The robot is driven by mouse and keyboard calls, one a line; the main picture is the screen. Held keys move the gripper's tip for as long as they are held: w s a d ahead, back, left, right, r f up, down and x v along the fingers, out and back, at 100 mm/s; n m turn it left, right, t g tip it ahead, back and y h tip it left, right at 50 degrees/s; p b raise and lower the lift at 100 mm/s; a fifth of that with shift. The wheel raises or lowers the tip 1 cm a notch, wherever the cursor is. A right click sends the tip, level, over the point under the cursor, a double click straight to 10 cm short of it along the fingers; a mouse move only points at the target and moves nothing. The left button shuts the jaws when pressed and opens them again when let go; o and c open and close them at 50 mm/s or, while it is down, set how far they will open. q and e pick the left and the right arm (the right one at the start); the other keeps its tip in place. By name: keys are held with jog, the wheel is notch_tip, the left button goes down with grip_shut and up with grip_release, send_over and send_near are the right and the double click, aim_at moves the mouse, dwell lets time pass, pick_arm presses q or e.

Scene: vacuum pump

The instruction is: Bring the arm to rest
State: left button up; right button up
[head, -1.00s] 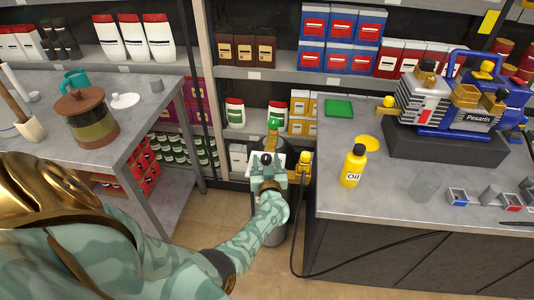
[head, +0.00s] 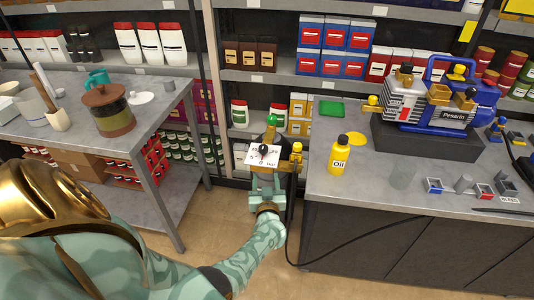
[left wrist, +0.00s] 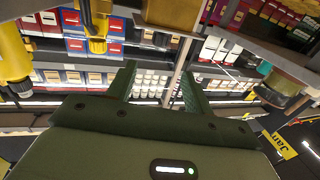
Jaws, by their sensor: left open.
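My left arm comes in from the lower left, and my left gripper (head: 266,188) is in the gap between the two benches. It is open and empty, just on the near side of a white gauge face (head: 263,156) with a black knob or hub, set among brass fittings. I cannot tell whether they touch. In the left wrist view the two green fingers (left wrist: 160,92) are spread apart with only distant shelves between them. A yellow fitting (left wrist: 95,25) shows beyond the left finger, apart from it. My right gripper is not in view.
On the right bench (head: 400,180) are a blue pump (head: 445,100), a yellow oil bottle (head: 339,155) and small parts. The left bench (head: 75,115) holds a brown-lidded jar (head: 109,110). A black hose hangs beside the right bench. The floor between the benches is open.

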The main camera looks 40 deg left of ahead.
pick_arm(q)
jog(key=w+d+f+m+t+h, duration=0.1)
jog(key=w+d+f+m+h, duration=0.15)
jog(key=d+h, duration=0.2)
jog(key=s+d+f+m+g+h, duration=0.2)
jog(key=s+d+f+h, duration=0.3)
jog(key=f, duration=0.4)
jog(key=s+d+f+m+g+h, duration=0.2)
jog(key=s+d+f+m, duration=0.1)
jog(key=s+d+f, duration=0.4)
jog(key=s+f+m+g, duration=0.2)
jog(key=s+f+g, duration=0.2)
jog(key=s, duration=1.5)
jog(key=s+f+m+g+h, duration=0.1)
jog(key=s+f+m+g, duration=0.2)
jog(key=s+f, duration=0.7)
jog(key=s+g+b, duration=0.1)
jog(key=s+g, duration=0.1)
jog(key=s, duration=0.8)
